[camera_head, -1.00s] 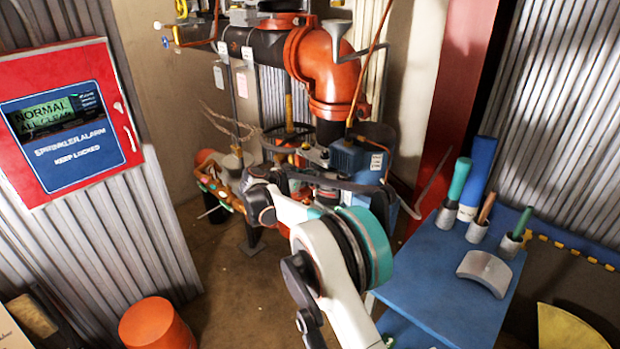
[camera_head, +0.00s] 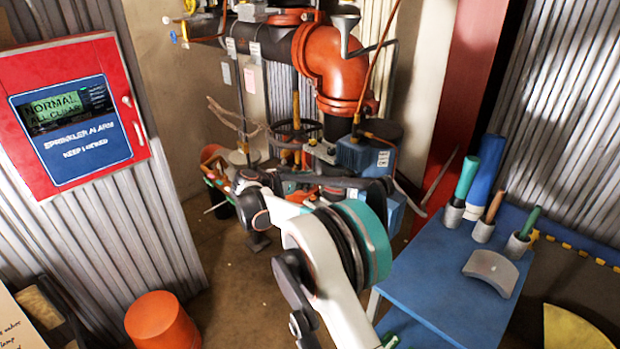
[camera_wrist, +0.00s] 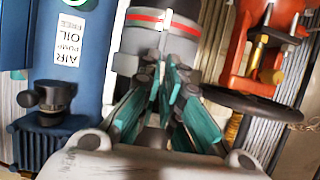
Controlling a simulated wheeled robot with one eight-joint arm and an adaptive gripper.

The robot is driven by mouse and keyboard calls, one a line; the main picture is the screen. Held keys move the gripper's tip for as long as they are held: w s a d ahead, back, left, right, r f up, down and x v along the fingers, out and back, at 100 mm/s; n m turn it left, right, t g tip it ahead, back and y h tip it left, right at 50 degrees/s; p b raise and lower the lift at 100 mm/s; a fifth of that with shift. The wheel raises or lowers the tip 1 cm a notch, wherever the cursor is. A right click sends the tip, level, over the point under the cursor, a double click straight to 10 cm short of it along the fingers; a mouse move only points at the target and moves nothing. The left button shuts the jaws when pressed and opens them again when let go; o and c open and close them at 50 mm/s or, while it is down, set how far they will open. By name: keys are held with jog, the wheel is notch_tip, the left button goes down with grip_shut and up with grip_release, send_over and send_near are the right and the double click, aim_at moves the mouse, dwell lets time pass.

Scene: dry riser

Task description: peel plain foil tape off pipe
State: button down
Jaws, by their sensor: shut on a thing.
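In the wrist view, a pale grey pipe (camera_wrist: 150,42) runs down from the top middle. A band with a red stripe (camera_wrist: 146,18) wraps its upper part. A plain silvery-grey band, seemingly the plain foil tape (camera_wrist: 126,63), lies lower on the pipe. My gripper (camera_wrist: 168,66), with teal and grey fingers, is in front of the pipe at that lower band. Its fingertips are brought together on a narrow pale strip, seemingly the tape's end. The fingers hide much of the band. In the head view my own arm hides the gripper and this stretch of pipe.
A blue air-pump unit (camera_wrist: 85,95) stands close left of the gripper. A dark handwheel (camera_wrist: 252,103) and orange valve (camera_wrist: 268,62) are close on the right. The head view shows a blue table (camera_head: 425,275), a red alarm box (camera_head: 75,115) and an orange bucket (camera_head: 163,322).

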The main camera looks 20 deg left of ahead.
jog(key=s, duration=0.1)
jog(key=s+a, duration=0.1)
jog(key=s, duration=0.2)
jog(key=shift+a, duration=0.35)
dwell(0.3)
